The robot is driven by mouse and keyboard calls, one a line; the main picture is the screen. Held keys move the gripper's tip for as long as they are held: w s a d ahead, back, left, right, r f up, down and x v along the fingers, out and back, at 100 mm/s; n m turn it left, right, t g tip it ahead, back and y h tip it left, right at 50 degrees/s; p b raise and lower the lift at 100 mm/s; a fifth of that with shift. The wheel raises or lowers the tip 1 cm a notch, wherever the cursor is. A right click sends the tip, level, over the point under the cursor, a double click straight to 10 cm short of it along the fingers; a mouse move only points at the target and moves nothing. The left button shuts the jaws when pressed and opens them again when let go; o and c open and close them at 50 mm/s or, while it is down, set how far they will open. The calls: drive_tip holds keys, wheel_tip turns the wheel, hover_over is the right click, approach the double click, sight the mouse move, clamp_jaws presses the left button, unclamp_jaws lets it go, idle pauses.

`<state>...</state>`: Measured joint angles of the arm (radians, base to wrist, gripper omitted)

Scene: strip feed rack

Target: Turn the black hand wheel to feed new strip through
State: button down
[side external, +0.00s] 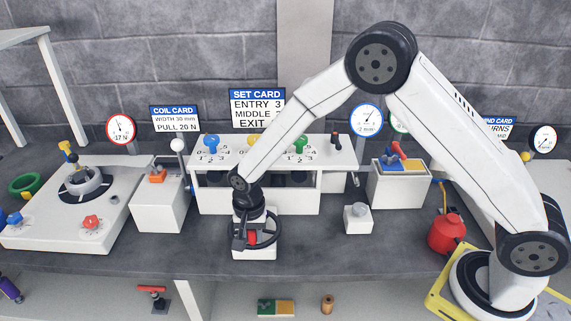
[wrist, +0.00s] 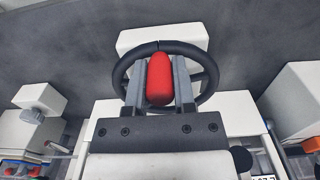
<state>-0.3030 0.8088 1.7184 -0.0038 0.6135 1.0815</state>
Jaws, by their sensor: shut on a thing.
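The black hand wheel (side external: 276,232) is on a small white block (side external: 262,254) at the front middle of the bench. It also shows in the wrist view as a black ring (wrist: 204,55). Its red handle (wrist: 159,80) sits between the two grey fingers of my gripper (wrist: 161,75), which is shut on it. In the side view my gripper (side external: 245,237) reaches down over the wheel and the red handle (side external: 252,239) is partly covered. Part of the wheel's rim and spokes is hidden behind the fingers and handle.
Close behind the wheel stands the white strip rack (side external: 215,198) with coloured knobs and the set card (side external: 257,106). A grey button on a white block (side external: 358,220) is to its right. A red can (side external: 446,235) stands near my base. Open bench lies left of the wheel.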

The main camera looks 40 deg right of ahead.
sight(274, 218)
drive_tip(key=shift+d, duration=0.1)
